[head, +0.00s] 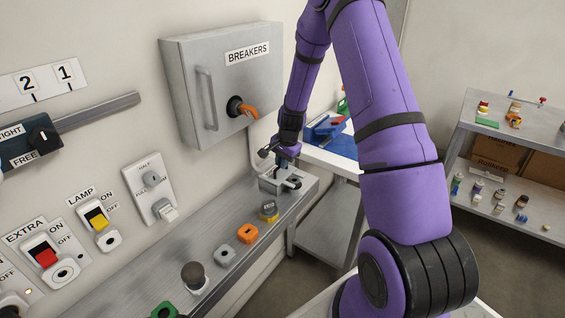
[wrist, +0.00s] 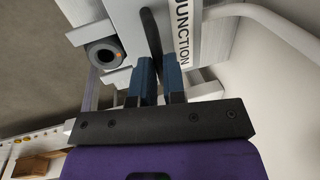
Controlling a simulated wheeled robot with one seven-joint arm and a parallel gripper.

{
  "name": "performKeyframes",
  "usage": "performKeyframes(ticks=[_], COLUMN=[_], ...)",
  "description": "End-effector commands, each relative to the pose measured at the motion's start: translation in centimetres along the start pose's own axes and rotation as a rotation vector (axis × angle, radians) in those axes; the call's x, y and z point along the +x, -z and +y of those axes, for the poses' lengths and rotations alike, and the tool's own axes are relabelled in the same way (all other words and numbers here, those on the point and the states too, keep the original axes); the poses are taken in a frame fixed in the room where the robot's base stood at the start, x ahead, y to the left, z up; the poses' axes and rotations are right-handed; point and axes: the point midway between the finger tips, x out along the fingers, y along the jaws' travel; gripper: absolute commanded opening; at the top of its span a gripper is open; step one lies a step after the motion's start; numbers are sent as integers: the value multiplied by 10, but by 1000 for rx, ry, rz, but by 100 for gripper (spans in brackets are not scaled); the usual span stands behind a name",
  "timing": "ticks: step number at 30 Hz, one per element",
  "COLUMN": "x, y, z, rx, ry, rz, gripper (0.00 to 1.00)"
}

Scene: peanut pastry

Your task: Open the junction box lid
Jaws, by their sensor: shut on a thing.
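The junction box (head: 270,184) is a small grey box at the far end of the grey ledge in the head view. In the wrist view its lid (wrist: 118,22) fills the top middle, with a white label reading JUNCTION (wrist: 184,30). A dark bar handle (wrist: 151,32) stands on it. My gripper (wrist: 158,78) has blue fingers on either side of this handle and is shut on it. In the head view my gripper (head: 281,162) is small and partly hidden by my wrist. I cannot tell whether the lid is raised.
A grey BREAKERS cabinet (head: 222,85) with an orange knob hangs on the wall just left of my arm. The ledge (head: 195,255) carries several knobs and buttons. A table with a blue tray (head: 342,144) stands behind my gripper. A shelf (head: 505,128) with small items stands right.

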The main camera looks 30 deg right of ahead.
Motion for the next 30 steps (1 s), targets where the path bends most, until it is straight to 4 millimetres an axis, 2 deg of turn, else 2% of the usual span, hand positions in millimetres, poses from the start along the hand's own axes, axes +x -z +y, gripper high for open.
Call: performKeyframes(ticks=[21,30], x=[-14,-13], y=[-1,-1], z=[-40,-47], rx=[-1,2], ry=[3,0], rz=[1,-1], gripper=[0,0])
